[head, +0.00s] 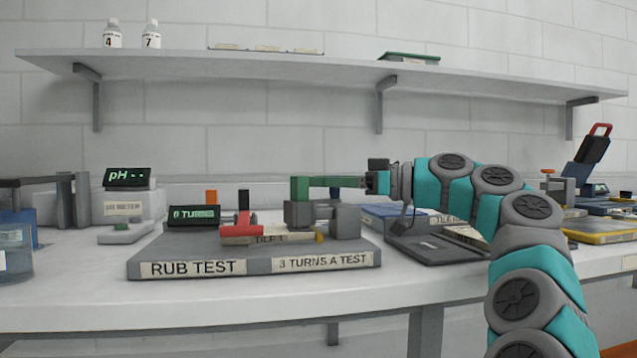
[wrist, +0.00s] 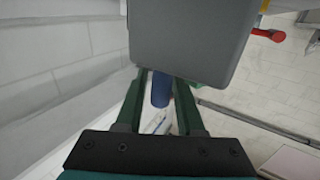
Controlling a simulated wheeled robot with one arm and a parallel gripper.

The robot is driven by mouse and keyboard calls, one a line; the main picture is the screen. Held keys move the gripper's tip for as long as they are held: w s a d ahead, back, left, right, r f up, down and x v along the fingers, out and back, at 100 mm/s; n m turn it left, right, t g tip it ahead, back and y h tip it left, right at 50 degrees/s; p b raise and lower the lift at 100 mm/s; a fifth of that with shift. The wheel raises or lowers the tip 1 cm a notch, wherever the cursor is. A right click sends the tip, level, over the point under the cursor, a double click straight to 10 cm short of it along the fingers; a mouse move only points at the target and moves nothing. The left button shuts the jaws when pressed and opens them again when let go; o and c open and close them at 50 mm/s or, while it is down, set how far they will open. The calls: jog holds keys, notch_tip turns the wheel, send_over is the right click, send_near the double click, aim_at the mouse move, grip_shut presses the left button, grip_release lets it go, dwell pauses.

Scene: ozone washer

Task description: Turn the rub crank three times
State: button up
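The rub test station (head: 255,262) stands on the bench in the head view, with a small display (head: 193,215) that appears to read 0 TURNS. A red rubbing arm (head: 240,222) lies over a labelled tile on it, and a grey housing (head: 343,222) stands at its right. My gripper (head: 306,187) reaches leftward to just above and behind that housing. In the wrist view, my gripper (wrist: 161,80) is open, with its green fingers either side of a blue cylinder (wrist: 160,90), apparently the crank's handle. Contact cannot be told. The large grey housing (wrist: 190,40) hides the fingertips partly.
A pH meter (head: 128,205) stands left of the station. A dark grey device (head: 435,245) and a blue box (head: 393,215) are to its right, near my arm. A wall shelf (head: 300,66) runs above. The bench's front edge (head: 250,303) is clear.

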jog(key=shift+w+a, duration=0.1)
jog(key=shift+a, duration=0.5)
grip_shut()
dwell(1.0)
